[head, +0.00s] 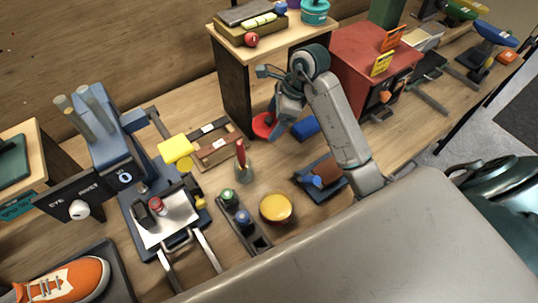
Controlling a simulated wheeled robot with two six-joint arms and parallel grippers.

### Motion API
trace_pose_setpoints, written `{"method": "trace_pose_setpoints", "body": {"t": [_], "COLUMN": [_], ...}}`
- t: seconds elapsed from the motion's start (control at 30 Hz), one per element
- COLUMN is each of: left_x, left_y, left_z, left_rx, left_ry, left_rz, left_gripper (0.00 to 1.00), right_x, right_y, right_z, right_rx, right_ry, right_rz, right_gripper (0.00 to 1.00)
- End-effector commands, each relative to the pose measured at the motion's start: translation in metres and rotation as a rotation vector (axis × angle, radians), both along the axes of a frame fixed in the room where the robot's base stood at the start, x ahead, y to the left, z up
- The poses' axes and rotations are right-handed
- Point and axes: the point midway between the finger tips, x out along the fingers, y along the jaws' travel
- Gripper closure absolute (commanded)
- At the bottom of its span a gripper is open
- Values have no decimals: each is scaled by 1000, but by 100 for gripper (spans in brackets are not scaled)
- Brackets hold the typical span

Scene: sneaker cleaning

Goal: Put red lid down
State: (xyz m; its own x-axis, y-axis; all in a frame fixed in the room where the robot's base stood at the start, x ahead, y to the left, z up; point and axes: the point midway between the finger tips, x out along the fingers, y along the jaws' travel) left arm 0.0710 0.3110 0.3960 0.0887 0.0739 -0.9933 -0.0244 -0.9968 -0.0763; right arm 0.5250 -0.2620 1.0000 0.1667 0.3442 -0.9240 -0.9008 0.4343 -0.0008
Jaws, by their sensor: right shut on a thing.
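The red lid (264,125) is a flat red disc near the foot of the small wooden shelf, partly hidden by my right gripper. My right gripper (276,124) reaches down from the upper right and is shut on the red lid at its right side. The lid is at or just above the table top; I cannot tell whether it touches. My left gripper is not in view.
A blue block (306,128) lies close to the right of the gripper. A glass with a red-handled tool (243,168) and a round yellow tub (277,208) stand nearer. The shelf (236,98) is close behind; a red cabinet (365,60) stands to the right.

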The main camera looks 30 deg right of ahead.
Motion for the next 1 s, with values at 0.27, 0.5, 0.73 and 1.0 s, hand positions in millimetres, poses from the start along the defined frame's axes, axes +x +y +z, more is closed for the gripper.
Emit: {"method": "trace_pose_setpoints", "body": {"t": [0.27, 0.5, 0.73, 1.0], "left_x": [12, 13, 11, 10], "left_y": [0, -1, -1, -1], "left_z": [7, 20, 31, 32], "left_rx": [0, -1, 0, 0], "left_ry": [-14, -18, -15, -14], "left_rz": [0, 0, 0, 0], "left_gripper": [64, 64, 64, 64], "right_x": [-1, 0, -1, 1], "right_y": [0, 0, 0, 0], "right_z": [-44, -81, -108, -124], "right_rx": [2, 1, 1, 0], "right_ry": [7, 2, 4, -2], "right_rz": [-1, -1, 0, 1], "right_gripper": [36, 36, 36, 36]}}
